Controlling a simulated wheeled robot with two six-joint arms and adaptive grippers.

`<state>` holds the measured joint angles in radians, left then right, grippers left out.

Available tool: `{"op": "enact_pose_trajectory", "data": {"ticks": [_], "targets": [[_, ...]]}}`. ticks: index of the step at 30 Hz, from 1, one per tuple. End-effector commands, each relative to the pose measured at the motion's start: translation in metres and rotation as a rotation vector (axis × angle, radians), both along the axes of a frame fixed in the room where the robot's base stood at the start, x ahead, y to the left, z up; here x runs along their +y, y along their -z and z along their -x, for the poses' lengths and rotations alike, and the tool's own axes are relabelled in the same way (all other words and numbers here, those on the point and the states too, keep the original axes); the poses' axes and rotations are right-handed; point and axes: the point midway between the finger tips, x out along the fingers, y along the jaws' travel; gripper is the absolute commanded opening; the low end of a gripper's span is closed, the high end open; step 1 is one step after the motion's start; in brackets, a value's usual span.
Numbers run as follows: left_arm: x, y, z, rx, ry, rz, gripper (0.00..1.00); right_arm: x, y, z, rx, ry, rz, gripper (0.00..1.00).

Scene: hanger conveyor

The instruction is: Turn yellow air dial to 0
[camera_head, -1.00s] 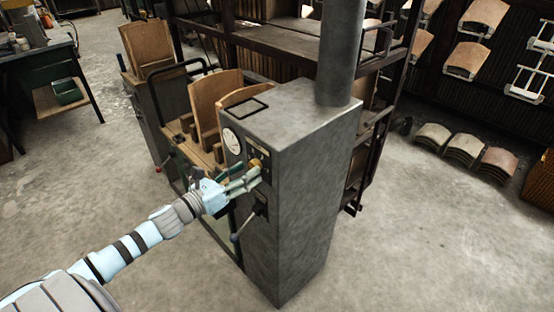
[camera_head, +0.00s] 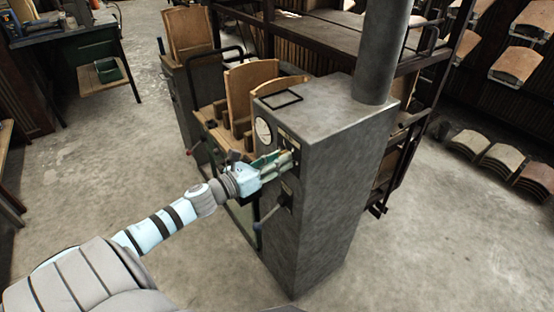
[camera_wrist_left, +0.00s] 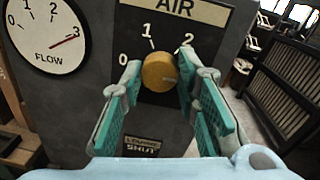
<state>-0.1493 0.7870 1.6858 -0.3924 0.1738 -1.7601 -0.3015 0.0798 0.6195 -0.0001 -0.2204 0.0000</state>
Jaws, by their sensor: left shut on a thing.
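The yellow air dial (camera_wrist_left: 159,72) sits under an AIR label on a dark panel, with the marks 0, 1 and 2 around it. A thin line on its face points right, roughly below the 2. My left gripper (camera_wrist_left: 158,80) has one finger on each side of the dial and is closed on it. In the head view, my left gripper (camera_head: 292,158) reaches the panel of the grey cabinet (camera_head: 322,200) from the left, and its fingers hide the dial. My right gripper is not in view.
A FLOW gauge (camera_wrist_left: 45,35) at the upper left has its red needle near 3. A lever (camera_head: 268,216) sticks out below the gripper. A wooden rack with curved boards (camera_head: 250,88) stands behind the cabinet.

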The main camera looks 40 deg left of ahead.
Motion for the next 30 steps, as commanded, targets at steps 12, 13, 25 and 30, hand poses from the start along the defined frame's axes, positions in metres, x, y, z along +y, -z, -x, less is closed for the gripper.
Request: {"op": "enact_pose_trajectory", "data": {"ticks": [12,13,25,30], "targets": [[0.001,-0.001,0.001,0.070,-0.002,0.219,0.01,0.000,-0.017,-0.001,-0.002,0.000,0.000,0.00],[0.001,-0.001,0.001,0.078,-0.003,0.244,0.01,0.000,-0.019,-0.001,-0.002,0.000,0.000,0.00],[0.002,-0.001,0.001,0.188,-0.003,0.607,0.01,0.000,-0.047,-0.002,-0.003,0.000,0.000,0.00],[0.002,-0.001,0.001,0.235,-0.003,0.762,0.01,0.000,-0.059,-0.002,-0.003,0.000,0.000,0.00]]}}
